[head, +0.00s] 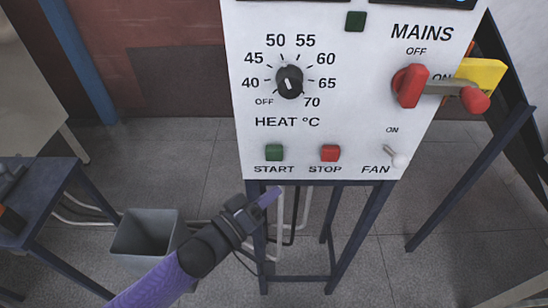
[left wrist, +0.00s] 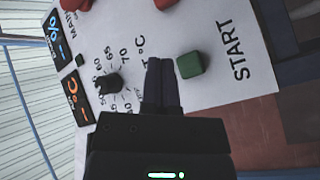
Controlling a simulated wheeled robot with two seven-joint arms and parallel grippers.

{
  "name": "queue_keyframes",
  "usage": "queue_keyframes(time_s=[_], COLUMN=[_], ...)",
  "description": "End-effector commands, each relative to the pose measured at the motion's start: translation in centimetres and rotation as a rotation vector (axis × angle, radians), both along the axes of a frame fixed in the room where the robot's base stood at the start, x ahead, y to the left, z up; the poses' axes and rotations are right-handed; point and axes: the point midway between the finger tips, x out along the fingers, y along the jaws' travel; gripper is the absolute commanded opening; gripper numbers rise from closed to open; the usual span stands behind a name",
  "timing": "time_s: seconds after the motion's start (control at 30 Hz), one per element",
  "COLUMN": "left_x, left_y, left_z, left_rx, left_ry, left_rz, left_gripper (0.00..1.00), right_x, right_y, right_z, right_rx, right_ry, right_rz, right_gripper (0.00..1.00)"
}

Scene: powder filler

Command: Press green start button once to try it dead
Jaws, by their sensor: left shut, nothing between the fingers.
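The green START button (head: 274,152) is at the lower left of the white control panel (head: 340,110), above its START label. My left gripper (head: 268,197) is shut and empty, just below the panel's lower edge in the head view, its tips pointing up and right. In the left wrist view the shut fingers (left wrist: 161,78) point toward the panel beside the green button (left wrist: 190,64), which stands out unpressed as far as I can tell. I cannot tell the exact gap between tips and panel. My right gripper is not in view.
A red STOP button (head: 330,153) and the FAN toggle (head: 398,159) sit right of START. The HEAT dial (head: 289,81) is above. The red-handled MAINS lever (head: 410,86) reaches toward ON, by a yellow plate (head: 482,75). A grey bin (head: 146,236) stands below left.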

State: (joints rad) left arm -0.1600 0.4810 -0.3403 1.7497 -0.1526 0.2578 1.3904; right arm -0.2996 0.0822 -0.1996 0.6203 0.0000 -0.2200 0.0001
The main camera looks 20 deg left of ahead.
Motion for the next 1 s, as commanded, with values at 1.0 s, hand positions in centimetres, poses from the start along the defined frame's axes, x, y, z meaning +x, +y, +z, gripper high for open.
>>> queue_keyframes(time_s=[1.0], left_x=[6.4], left_y=[1.9], left_z=[0.0], left_rx=[0.0], left_ry=[0.001], left_rz=[0.002], left_gripper=[0.0], right_x=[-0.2], right_y=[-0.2], right_z=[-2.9], right_rx=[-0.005], right_ry=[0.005], right_rz=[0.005], right_gripper=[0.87])
